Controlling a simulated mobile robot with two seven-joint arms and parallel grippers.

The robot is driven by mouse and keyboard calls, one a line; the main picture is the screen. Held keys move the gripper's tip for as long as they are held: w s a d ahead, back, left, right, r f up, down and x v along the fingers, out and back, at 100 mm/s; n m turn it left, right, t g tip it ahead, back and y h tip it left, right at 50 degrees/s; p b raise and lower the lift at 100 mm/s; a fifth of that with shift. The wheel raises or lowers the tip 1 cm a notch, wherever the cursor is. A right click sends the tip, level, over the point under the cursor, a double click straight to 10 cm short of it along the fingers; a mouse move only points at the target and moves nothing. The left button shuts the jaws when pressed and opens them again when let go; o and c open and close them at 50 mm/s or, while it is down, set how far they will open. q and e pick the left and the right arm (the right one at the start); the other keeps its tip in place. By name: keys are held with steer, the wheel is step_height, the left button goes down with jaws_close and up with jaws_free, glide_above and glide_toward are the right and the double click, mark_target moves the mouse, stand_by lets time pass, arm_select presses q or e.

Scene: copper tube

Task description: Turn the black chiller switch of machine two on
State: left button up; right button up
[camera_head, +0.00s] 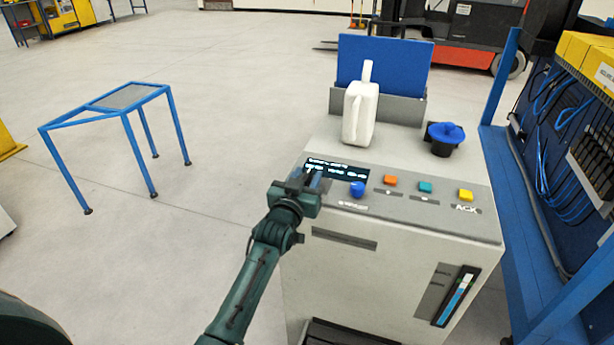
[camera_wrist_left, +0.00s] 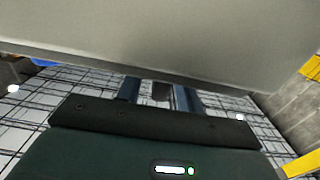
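The light grey machine (camera_head: 400,240) stands in front of me with a sloped control panel. The panel has a dark display (camera_head: 345,171), a blue knob (camera_head: 357,189), and orange (camera_head: 390,180), teal (camera_head: 425,187) and yellow (camera_head: 466,195) buttons. I cannot make out a black chiller switch in the head view; my left gripper covers the panel's left end. My left gripper (camera_head: 308,179) is at that end, left of the blue knob. In the left wrist view its two fingers (camera_wrist_left: 159,92) stand apart, with a small dark patch between them that I cannot identify. My right gripper is out of view.
A white jug-like container (camera_head: 360,113) and a black pot with a blue cap (camera_head: 444,138) stand on the machine's top. A blue frame with cables (camera_head: 500,75) is close on the right. A blue stand (camera_head: 128,98) is at the left, with open floor around it.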

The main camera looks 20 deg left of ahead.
arm_select(q)
steer(key=shift+w, duration=0.3)
steer(key=shift+c, duration=0.4)
jaws_close()
